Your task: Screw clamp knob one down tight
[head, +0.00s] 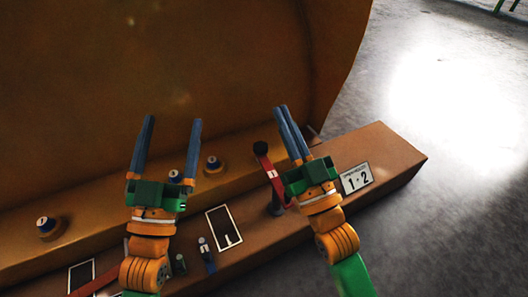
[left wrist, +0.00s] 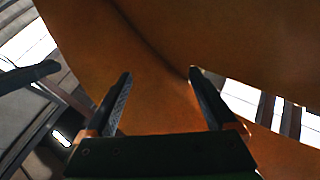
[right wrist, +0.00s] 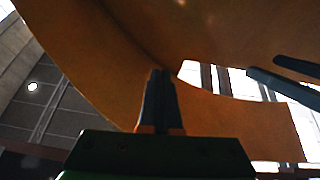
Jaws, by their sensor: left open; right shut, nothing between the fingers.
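A round cap with a pale top and dark blue side (head: 44,224) sits in a ring on the orange ledge at the left. Two similar caps (head: 175,176) (head: 213,163) are further right; I cannot read which is clamp knob one. A red bar marked 1 (head: 269,171) with a black ball end (head: 261,148) stands beside my right gripper. My left gripper (head: 172,124) is open and empty, fingers pointing up in front of the big orange casting. My right gripper (head: 282,108) is shut and empty, fingers up, just right of the red bar. Neither visibly touches a knob.
The large curved casting (head: 200,60) fills the back; it also spans the left wrist view (left wrist: 160,70). The brown beam (head: 390,150) carries a "1 2" plate (head: 356,177), a white-outlined dark rectangle (head: 223,228) and a small blue part (head: 207,255). Grey floor (head: 460,130) is clear at right.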

